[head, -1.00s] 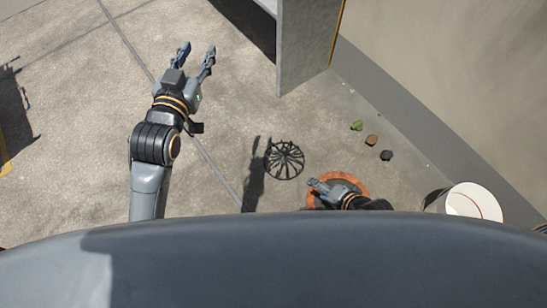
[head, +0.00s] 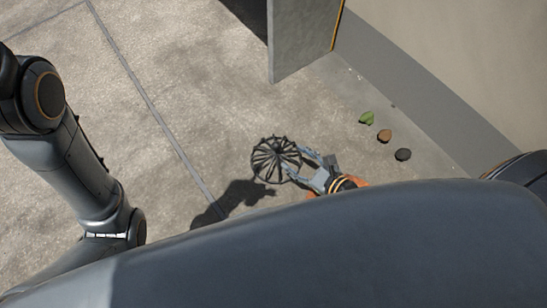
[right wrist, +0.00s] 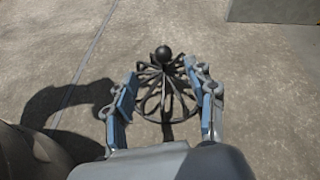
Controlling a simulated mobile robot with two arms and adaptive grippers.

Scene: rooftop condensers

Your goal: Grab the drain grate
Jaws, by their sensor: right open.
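The drain grate (head: 274,160) is a black, round, ribbed dome lying on the concrete. In the right wrist view the grate (right wrist: 165,92) shows a round knob on top. My right gripper (head: 298,164) is open at the grate's right side in the head view. In the right wrist view my right gripper (right wrist: 162,75) has its blue-padded fingers spread on either side of the grate; I cannot tell whether they touch it. My left arm shows at the left, but its gripper is out of view.
A green leaf (head: 366,118), a brown stone (head: 384,136) and a dark stone (head: 403,155) lie near the wall at the right. A grey upright panel (head: 303,42) stands at the top. Open concrete lies left of the grate.

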